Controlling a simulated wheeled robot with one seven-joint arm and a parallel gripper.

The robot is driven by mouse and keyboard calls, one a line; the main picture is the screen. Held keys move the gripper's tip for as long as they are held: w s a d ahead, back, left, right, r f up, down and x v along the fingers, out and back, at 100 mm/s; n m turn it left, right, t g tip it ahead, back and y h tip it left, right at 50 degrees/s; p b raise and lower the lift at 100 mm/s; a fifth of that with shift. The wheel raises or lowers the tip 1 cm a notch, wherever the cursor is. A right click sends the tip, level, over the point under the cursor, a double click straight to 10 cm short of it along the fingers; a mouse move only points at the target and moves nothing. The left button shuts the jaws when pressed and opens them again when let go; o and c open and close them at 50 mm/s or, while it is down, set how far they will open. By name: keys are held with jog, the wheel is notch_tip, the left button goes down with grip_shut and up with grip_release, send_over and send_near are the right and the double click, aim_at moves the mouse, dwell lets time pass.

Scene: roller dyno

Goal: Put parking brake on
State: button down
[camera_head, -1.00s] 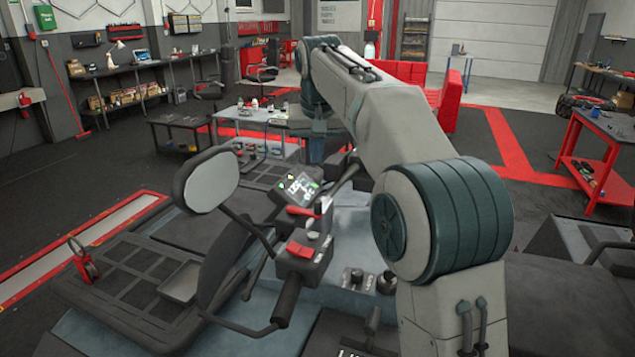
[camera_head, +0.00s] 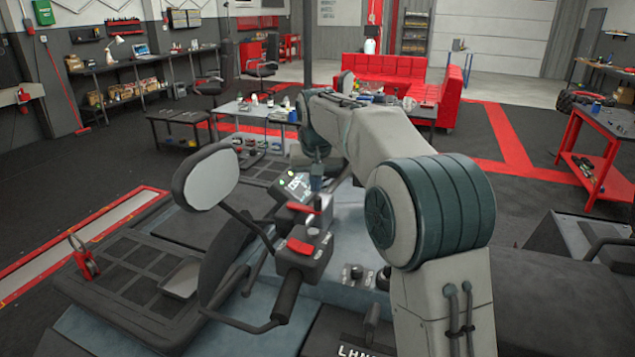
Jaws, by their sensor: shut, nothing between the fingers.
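The vehicle's control pod (camera_head: 304,262) on the handlebar carries a red part (camera_head: 299,246) on its top. A second red lever (camera_head: 301,208) lies just above it, below the lit display (camera_head: 292,186). I cannot tell which of the two red parts is the parking brake. My gripper (camera_head: 317,186) is small in view and points down. It is shut and empty, close beside the display and above the upper red lever. I cannot tell if it touches the lever. My arm hides part of the area to the right.
A mirror (camera_head: 205,178) stands up on the left, and a black handlebar grip (camera_head: 287,297) juts toward me. Black knobs (camera_head: 356,272) stand on the panel right of the pod. A low table (camera_head: 262,113) stands behind, with a red sofa (camera_head: 385,68) further back.

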jog(key=shift+s+d+r, duration=0.1)
jog(key=shift+s+r, duration=0.1)
jog(key=shift+s, duration=0.8)
jog(key=shift+s+r, duration=0.15)
jog(key=shift+s, duration=0.8)
jog(key=shift+d, duration=0.15)
